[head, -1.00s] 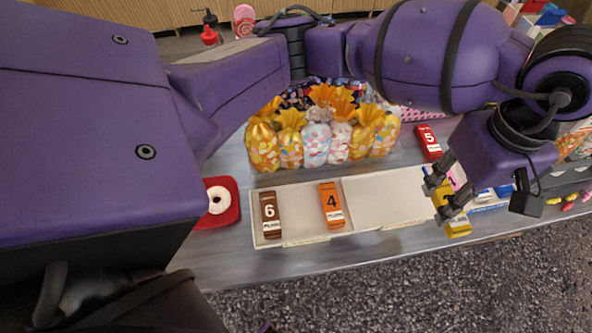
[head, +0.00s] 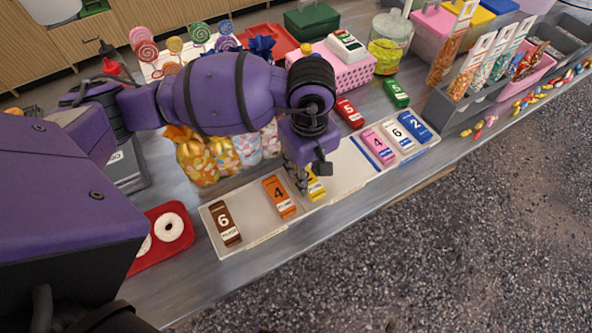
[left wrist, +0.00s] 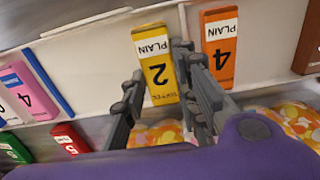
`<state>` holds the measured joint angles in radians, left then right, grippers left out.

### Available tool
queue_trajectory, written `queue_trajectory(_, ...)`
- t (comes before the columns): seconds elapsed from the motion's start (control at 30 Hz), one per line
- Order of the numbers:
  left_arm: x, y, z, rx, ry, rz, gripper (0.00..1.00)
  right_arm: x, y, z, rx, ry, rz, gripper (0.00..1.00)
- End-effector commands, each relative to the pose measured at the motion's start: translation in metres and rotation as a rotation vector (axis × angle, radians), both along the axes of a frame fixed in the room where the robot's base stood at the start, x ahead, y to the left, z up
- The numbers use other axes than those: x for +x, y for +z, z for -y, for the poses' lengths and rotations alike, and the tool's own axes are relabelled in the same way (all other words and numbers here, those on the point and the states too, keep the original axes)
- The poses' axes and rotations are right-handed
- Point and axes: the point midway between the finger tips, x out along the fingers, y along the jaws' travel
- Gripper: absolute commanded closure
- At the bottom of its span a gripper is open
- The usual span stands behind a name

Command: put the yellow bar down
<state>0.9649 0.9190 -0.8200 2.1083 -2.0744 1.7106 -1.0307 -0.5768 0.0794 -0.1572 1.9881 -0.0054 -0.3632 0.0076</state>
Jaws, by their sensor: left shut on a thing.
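My left gripper (head: 305,184) is shut on the yellow bar (head: 316,188), labelled "PLAIN" and "2". The left wrist view shows the bar (left wrist: 158,68) between the two fingers (left wrist: 156,70). It is at the cream tray (head: 345,176), just right of the orange bar (head: 279,197) in the head view, with a small gap. The wrist view shows the orange bar (left wrist: 218,50) beside it, roughly parallel. Part of the yellow bar is hidden by the fingers in the head view. I cannot tell whether it touches the tray floor. My right gripper is not in view.
A brown bar (head: 225,224) lies at the tray's left end. Pink (head: 379,146), white (head: 398,137) and blue (head: 415,127) bars lie at its right. Bagged sweets (head: 198,161) stand behind. Bare tray floor lies right of the yellow bar.

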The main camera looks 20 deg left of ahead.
Motion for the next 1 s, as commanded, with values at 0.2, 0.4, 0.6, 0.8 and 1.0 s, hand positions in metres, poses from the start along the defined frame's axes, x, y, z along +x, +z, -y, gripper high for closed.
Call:
queue_trajectory(0.2, 0.0006, -0.0058, 0.0005, -0.001, -0.002, 0.003, 1.0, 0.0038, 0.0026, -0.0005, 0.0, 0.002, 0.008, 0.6)
queue_trajectory(0.4, 0.0, -0.0106, 0.0004, 0.0, -0.002, 0.0, 1.0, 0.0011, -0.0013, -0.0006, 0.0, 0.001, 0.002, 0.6)
queue_trajectory(0.6, 0.0002, -0.0094, 0.0004, 0.0, -0.001, 0.001, 0.54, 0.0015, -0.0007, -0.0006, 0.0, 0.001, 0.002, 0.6)
queue_trajectory(0.8, 0.0, -0.0095, 0.0002, 0.001, -0.001, 0.001, 0.54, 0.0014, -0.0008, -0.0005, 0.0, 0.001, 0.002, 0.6)
queue_trajectory(1.0, 0.0003, -0.0043, 0.0002, 0.0, -0.001, 0.003, 0.54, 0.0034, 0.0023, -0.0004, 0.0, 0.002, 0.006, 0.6)
